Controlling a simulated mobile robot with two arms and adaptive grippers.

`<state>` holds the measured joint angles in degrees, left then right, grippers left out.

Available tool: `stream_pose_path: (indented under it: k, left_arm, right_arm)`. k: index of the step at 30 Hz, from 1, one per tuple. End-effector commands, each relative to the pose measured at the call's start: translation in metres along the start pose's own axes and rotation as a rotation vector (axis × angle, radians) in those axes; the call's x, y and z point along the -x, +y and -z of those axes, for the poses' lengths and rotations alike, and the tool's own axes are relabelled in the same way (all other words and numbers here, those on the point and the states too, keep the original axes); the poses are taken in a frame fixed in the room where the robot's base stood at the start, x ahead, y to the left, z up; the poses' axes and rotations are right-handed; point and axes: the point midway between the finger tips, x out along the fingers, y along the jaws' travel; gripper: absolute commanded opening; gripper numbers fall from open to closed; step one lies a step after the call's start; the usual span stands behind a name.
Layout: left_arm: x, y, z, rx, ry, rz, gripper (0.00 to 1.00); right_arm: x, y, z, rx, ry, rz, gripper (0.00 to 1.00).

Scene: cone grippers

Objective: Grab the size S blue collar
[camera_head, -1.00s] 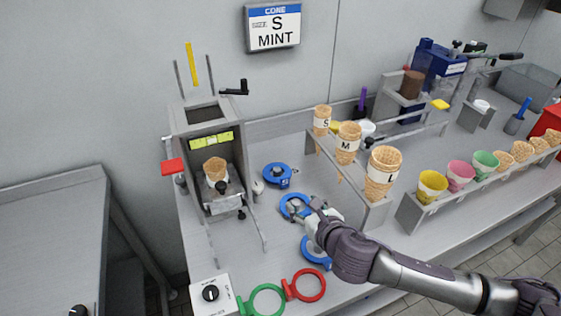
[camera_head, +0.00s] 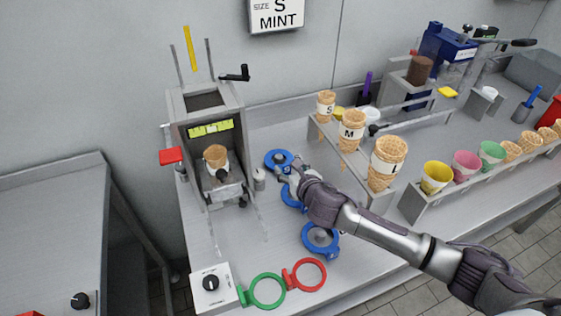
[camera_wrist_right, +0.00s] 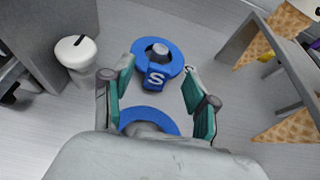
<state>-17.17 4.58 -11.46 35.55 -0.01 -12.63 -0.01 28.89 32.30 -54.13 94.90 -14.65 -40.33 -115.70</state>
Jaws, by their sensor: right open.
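The size S blue collar (camera_head: 277,160) lies flat on the counter, the farthest back of several blue collars. In the right wrist view the S collar (camera_wrist_right: 154,79) shows a white S on its tab, which points toward my gripper. My right gripper (camera_head: 288,176) is open and empty; in the wrist view its green-padded fingers (camera_wrist_right: 158,88) stand to either side of the S tab. A second blue collar (camera_head: 292,200) lies partly hidden under the gripper; it also shows below the fingers (camera_wrist_right: 150,116). A third blue collar (camera_head: 320,241) lies nearer the front. My left gripper is not in view.
A cone machine (camera_head: 210,150) stands left of the collars. A rack with cones marked S, M and L (camera_head: 350,165) stands to the right. Green (camera_head: 267,291) and red (camera_head: 310,274) rings lie at the front edge. A sign (camera_head: 276,15) reads size S, mint.

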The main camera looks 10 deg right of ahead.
Motion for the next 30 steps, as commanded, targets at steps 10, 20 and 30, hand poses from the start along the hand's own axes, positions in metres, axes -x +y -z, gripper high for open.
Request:
stream_pose_path:
  k: [10, 20, 30]
  left_arm:
    - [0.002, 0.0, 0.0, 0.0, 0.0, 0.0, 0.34]
    - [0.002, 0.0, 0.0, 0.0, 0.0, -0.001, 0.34]
    - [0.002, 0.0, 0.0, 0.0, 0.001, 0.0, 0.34]
  right_arm:
    - [-0.032, 0.0, 0.0, 0.0, 0.001, 0.0, 0.58]
    - [-0.031, 0.0, 0.0, 0.0, 0.001, 0.0, 0.28]
    - [-0.031, 0.0, 0.0, 0.0, 0.001, 0.0, 0.0]
